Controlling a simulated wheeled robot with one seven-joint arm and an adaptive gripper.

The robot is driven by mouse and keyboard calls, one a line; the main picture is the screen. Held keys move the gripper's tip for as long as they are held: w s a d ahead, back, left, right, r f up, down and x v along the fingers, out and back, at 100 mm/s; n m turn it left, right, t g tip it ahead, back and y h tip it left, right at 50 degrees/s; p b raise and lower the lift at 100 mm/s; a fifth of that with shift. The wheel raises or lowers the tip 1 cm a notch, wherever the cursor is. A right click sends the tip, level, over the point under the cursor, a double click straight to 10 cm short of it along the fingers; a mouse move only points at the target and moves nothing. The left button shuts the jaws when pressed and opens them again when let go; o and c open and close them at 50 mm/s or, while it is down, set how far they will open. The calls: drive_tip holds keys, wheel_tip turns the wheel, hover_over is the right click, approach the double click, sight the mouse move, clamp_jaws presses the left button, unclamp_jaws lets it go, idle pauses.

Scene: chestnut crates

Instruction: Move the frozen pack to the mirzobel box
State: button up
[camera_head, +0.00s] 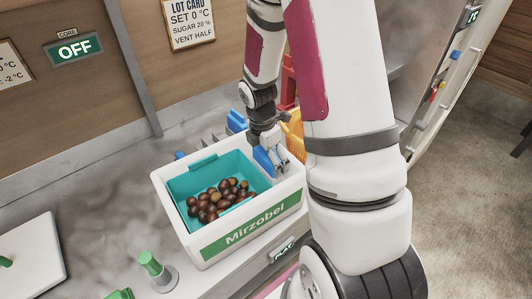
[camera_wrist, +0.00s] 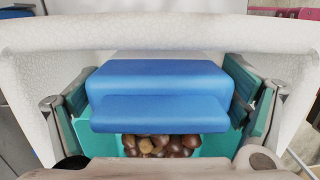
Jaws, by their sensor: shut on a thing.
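The blue frozen pack (camera_head: 263,160) is held by my gripper (camera_head: 277,157) at the right end of the Mirzobel box (camera_head: 248,231). The box is white with a green name label and a teal lining, and several brown chestnuts (camera_head: 215,200) lie in it. In the wrist view the pack (camera_wrist: 160,88) spans between the two fingers, over the teal inside of the box, with chestnuts (camera_wrist: 160,145) showing below it. My gripper is shut on the pack. Whether the pack touches the box or its lining cannot be told.
A yellow crate (camera_head: 294,128) and a red crate (camera_head: 288,84) stand behind the box, partly hidden by my arm. Another blue item (camera_head: 236,119) is behind the box. A green-knobbed post (camera_head: 150,263) and a white board (camera_head: 30,262) are at left.

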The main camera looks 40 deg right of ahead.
drive_tip(key=shift+f+b, duration=0.6)
drive_tip(key=shift+f, duration=1.5)
drive_tip(key=o, duration=1.2)
drive_tip(key=r, duration=0.4)
drive_tip(key=a+r, duration=0.1)
drive_tip(key=r, duration=0.7)
drive_tip(key=shift+a, duration=0.25)
